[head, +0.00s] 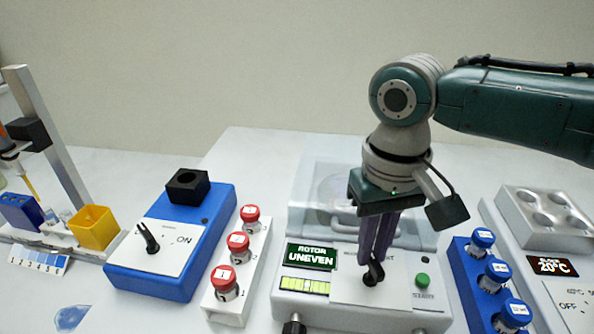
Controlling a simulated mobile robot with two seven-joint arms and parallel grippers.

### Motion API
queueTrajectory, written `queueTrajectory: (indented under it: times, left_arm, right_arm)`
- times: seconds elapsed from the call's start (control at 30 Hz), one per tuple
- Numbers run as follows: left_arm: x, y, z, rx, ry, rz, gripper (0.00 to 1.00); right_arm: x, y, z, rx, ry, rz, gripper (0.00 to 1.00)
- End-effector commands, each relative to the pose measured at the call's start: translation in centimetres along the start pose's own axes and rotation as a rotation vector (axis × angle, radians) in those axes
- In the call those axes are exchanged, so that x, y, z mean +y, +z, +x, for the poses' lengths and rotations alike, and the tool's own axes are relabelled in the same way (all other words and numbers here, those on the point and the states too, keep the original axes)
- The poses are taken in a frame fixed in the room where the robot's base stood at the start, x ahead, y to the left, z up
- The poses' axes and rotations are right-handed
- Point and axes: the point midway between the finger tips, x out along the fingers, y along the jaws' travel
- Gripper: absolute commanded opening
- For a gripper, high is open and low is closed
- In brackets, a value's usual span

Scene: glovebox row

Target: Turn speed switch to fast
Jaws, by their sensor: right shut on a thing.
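A white centrifuge (300,253) stands right of the middle with a green "ROTOR UNEVEN" display (311,257). A small black switch lever (371,279) is on its front panel; the print around it is partly hidden, so I cannot read its setting. My right gripper (373,267) points down from above, its purple fingers shut on the upper part of this lever. My left gripper is not in view.
A green start button (422,280) is close to the right of the lever. A rack of red-capped tubes (238,247) stands to the left, blue-capped tubes (497,272) to the right. A blue mixer (170,240) with its own black switch is further left.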

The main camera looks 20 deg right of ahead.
Motion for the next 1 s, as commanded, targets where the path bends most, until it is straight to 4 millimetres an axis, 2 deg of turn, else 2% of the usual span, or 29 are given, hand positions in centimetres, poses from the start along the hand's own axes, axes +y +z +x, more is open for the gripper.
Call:
queueTrajectory:
  times: [0.03,0.1,0.4,0.63,1.0]
  left_arm:
    - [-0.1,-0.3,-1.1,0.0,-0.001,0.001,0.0]
    - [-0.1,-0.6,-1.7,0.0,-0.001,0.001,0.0]
    - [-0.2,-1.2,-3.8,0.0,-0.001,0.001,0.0]
    - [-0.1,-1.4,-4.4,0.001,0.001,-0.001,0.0]
    - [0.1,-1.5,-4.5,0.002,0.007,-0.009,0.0]
  right_arm:
    - [0.0,0.1,-0.5,-0.005,0.0,0.033,0.0]
    - [0.1,0.1,-0.5,-0.005,0.001,0.083,0.0]
    - [0.3,0.1,-0.3,-0.003,0.0,0.271,0.0]
    - [0.4,0.1,-0.1,-0.002,0.0,0.354,0.0]
    - [0.4,0.1,0.0,-0.001,0.0,0.378,0.0]
